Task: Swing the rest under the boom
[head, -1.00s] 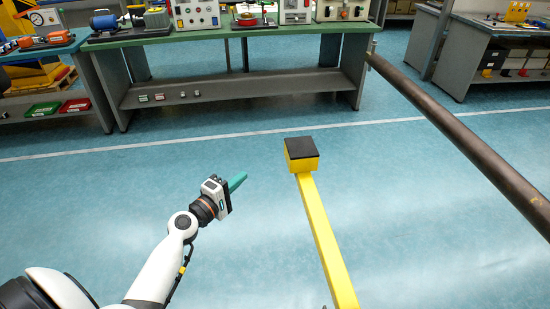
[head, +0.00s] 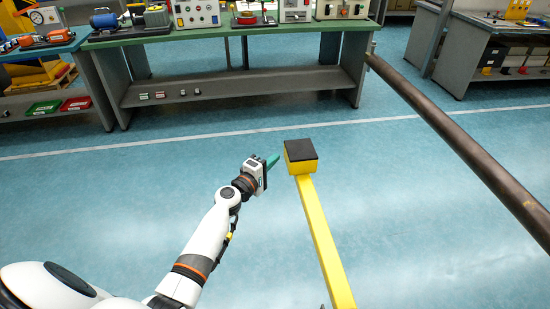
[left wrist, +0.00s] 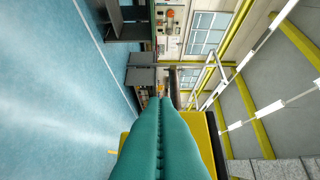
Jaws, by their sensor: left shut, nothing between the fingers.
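The rest is a yellow bar (head: 325,240) with a yellow block (head: 301,167) and black top pad (head: 300,150) at its far end. The boom (head: 470,150) is a long dark brown pole slanting across the right side, well to the right of the pad. My left gripper (head: 273,160) is shut and empty, its teal fingers just left of the block and pointing toward it. In the left wrist view the shut fingers (left wrist: 160,102) cover part of the yellow block (left wrist: 213,135). I cannot tell whether they touch it. My right gripper is not in view.
A green-topped bench (head: 230,33) with instruments stands at the back, and a grey bench (head: 470,60) at the back right. Red and green trays (head: 75,104) sit low at the left. The blue floor between the rest and the boom is clear.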

